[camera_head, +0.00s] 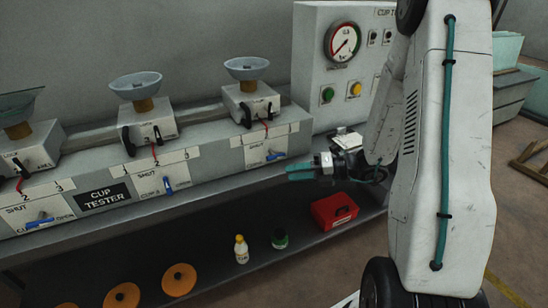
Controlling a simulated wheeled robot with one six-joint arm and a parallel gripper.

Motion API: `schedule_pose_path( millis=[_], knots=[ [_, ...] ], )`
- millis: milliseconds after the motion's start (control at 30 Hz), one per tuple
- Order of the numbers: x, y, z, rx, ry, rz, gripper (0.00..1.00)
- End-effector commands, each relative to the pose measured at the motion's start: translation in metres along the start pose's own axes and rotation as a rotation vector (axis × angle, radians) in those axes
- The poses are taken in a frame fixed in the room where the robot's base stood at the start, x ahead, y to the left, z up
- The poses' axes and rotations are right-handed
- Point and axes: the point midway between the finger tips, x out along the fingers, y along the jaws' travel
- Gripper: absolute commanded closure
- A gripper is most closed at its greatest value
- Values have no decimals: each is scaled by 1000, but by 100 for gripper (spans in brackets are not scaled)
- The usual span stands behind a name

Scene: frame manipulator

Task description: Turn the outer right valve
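The outer right valve (275,156) has a small blue lever on a white plate on the front of the grey bench. Its lever lies close to level, tilted slightly. My gripper (289,173) is just right of and below this lever, with its teal fingers pointing left. The two fingers show apart with a narrow gap and nothing visible between them. They look apart from the lever, though depth is hard to judge. The middle valve (168,186) has an upright blue lever. The left valve (40,222) has a blue lever lying nearly level.
Three cup stations stand on the bench, the right one (247,100) nearest my arm. A white panel (309,60) with a gauge (342,42) rises behind. A red box (334,211), a yellow-white bottle (241,250), a green-lidded jar (279,238) and orange discs (179,280) sit on the lower shelf.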

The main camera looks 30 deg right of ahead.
Motion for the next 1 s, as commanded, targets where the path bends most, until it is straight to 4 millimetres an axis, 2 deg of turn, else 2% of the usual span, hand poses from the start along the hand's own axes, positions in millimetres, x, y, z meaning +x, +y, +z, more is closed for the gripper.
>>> schedule_pose_path(
  millis=[33, 133, 200, 300, 467, 800, 1000],
  knots=[
    [0, -8, 13, 118, -65, 3, 63],
    [-2, -9, 38, 304, -167, 23, 63],
    [-4, -9, 48, 405, -211, 40, 63],
    [-4, -8, 52, 502, -227, 57, 63],
    [4, -7, 52, 547, -220, 63, 63],
    [55, -7, 64, 543, -218, 62, 63],
    [71, -7, 68, 542, -219, 62, 63]
  ],
)
